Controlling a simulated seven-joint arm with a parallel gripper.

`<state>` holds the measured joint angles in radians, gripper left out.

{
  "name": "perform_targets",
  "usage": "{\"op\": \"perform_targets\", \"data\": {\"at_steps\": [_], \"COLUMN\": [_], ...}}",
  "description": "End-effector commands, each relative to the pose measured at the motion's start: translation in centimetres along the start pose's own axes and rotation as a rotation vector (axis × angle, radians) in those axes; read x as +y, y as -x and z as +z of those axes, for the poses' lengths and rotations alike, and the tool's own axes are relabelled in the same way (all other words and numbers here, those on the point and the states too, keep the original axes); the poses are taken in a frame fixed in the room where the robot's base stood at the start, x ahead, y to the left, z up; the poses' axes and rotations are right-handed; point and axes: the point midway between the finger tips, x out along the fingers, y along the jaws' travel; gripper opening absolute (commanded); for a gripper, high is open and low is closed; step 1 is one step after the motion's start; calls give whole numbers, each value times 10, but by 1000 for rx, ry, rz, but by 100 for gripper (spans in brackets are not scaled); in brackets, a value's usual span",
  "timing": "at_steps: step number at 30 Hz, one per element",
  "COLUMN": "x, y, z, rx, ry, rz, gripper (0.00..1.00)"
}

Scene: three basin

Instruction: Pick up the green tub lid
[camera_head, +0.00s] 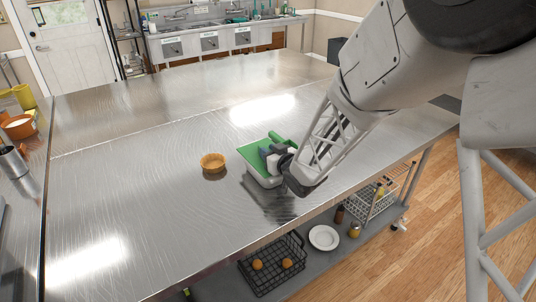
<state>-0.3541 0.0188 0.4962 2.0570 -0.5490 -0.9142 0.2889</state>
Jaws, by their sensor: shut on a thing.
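The arm comes in from the upper right and hides part of the lid and tub. I cannot tell whether the lid is clear of the tub's rim.
A small orange-brown bowl (213,164) stands just left of the tub. The table is otherwise clear around them. Its front edge lies below the tub, with a lower shelf holding a black wire basket (272,265) and a white plate (323,238). Sinks (210,40) stand at the back.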

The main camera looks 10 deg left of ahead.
Motion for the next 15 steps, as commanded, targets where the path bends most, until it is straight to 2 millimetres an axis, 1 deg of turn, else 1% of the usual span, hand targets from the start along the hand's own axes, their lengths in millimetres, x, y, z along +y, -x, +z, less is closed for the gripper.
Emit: {"op": "perform_targets", "data": {"at_steps": [5, 10, 15], "x": [0, 0, 1], "y": [1, 2, 23], "z": [-5, -17, -12], "rx": [1, 1, 0], "ry": [1, 2, 1], "rz": [0, 0, 2], "gripper": [4, 4, 4]}}
